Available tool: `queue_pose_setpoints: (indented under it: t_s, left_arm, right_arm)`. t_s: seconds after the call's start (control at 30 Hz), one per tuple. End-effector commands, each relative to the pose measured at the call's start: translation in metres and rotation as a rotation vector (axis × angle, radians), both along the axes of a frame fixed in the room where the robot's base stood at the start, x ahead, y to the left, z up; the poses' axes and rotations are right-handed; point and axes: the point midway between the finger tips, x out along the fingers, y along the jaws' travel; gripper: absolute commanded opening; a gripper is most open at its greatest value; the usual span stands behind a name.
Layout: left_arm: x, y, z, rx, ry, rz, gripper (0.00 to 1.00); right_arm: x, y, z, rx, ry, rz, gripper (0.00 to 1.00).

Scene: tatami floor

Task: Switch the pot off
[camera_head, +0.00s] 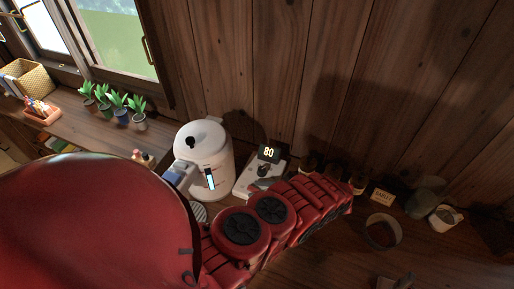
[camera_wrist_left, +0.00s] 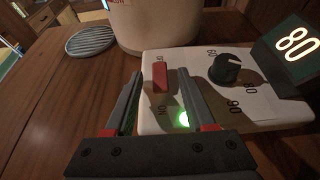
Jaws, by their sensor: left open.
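The white pot (camera_head: 204,160) stands on the wooden counter, with a lit blue level strip on its front. Beside it is a white control box (camera_head: 247,179) with a display (camera_head: 268,153) reading 80 and a black knob (camera_wrist_left: 226,70). In the left wrist view the box has a red switch (camera_wrist_left: 160,78) between OFF and ON labels, and a lit green lamp (camera_wrist_left: 184,119) near ON. My left gripper (camera_wrist_left: 159,74) is open, its fingers on either side of the switch; contact is unclear. In the head view my red arm hides the fingers. My right gripper is not in view.
A round grey slatted mat (camera_wrist_left: 90,40) lies left of the pot. Small potted plants (camera_head: 122,112) stand on the left by the window. A small sign (camera_head: 382,196), a round bowl (camera_head: 382,232) and other vessels stand right of my arm. A wooden wall backs the counter.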

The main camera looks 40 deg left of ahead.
Motion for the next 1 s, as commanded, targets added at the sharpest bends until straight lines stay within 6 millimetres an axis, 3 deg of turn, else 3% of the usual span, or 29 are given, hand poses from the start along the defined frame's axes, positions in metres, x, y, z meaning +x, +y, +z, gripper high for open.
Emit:
queue_pose_setpoints:
  t_s: [0.17, 0.2, 0.5, 0.77, 1.0]
  left_arm:
    - [0.000, 0.000, 0.000, 0.000, -0.001, 0.000, 0.55]
    - [0.000, 0.000, 0.000, 0.000, -0.001, 0.000, 0.51]
    - [0.000, 0.000, 0.000, 0.000, -0.001, 0.000, 0.00]
    - [0.001, 0.000, 0.002, -0.006, -0.002, 0.000, 0.00]
    - [0.001, 0.004, 0.011, -0.135, -0.033, -0.002, 0.00]
  right_arm:
    - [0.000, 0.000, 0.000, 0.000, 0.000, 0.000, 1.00]
    - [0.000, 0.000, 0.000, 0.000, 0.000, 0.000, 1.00]
    - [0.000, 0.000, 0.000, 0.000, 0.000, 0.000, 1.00]
    - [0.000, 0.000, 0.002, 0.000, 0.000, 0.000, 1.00]
    - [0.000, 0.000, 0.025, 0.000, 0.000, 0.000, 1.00]
